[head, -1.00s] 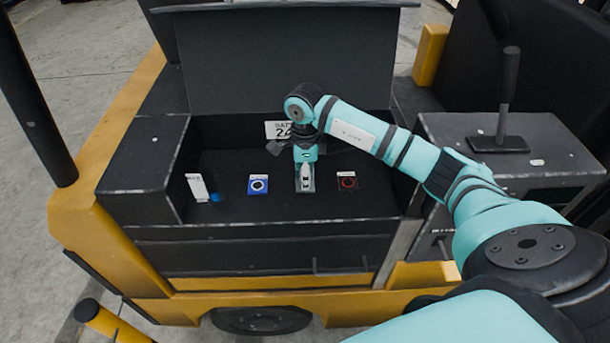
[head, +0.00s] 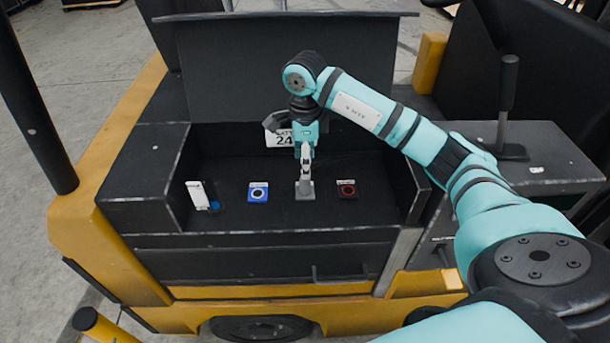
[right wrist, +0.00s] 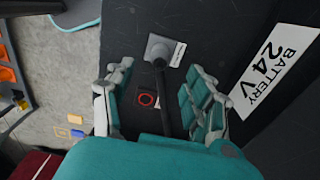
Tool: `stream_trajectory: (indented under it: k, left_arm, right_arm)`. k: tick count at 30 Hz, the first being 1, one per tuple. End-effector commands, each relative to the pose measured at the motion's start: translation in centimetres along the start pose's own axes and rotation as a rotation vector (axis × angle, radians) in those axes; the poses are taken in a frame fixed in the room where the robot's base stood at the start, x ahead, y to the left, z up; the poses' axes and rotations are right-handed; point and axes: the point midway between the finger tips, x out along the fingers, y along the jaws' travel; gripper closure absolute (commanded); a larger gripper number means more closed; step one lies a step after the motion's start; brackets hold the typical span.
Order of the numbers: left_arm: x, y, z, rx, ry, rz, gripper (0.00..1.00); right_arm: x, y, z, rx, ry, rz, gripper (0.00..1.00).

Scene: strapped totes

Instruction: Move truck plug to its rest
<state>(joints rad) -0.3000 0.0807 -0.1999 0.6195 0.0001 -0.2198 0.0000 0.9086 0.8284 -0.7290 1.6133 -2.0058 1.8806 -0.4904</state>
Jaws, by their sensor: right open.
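My right gripper (head: 306,170) points down over the battery bay. It is open and empty, just above a grey square block (head: 305,190) on the bay floor. In the right wrist view the same grey block (right wrist: 161,46) carries a black stem (right wrist: 162,85) that rises between my spread fingers (right wrist: 160,75), with a gap on each side. Which of these parts is the truck plug I cannot tell for sure. A red-ringed plate (head: 347,189) lies right of the block, and a blue plate with a ring (head: 258,191) lies left of it. My left gripper is out of view.
A white upright piece (head: 198,193) with a blue round part (head: 214,206) stands at the bay's left. The raised dark lid (head: 230,65) and the bay's side walls bound the space. A "BATTERY 24V" label (right wrist: 272,68) is on the back wall. A lever (head: 508,90) stands on the right console.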

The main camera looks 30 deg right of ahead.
Motion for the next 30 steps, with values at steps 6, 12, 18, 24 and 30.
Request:
stream_trajectory:
  k: [6,12,18,24,30]
  left_arm:
    - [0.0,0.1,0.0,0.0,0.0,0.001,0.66]
    - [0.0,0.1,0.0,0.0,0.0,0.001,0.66]
    - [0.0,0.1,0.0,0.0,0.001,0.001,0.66]
    - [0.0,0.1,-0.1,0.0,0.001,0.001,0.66]
    - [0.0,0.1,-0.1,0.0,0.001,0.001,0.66]
  right_arm:
    - [-3.1,0.0,0.0,-0.001,0.0,0.0,0.46]
    - [-3.8,0.0,0.0,0.0,0.001,0.001,0.46]
    - [-3.7,0.0,0.0,0.0,0.001,0.001,0.46]
    - [-3.7,0.0,0.0,0.0,0.001,0.001,0.46]
    - [-2.8,1.1,2.0,-0.025,-0.07,0.022,0.46]
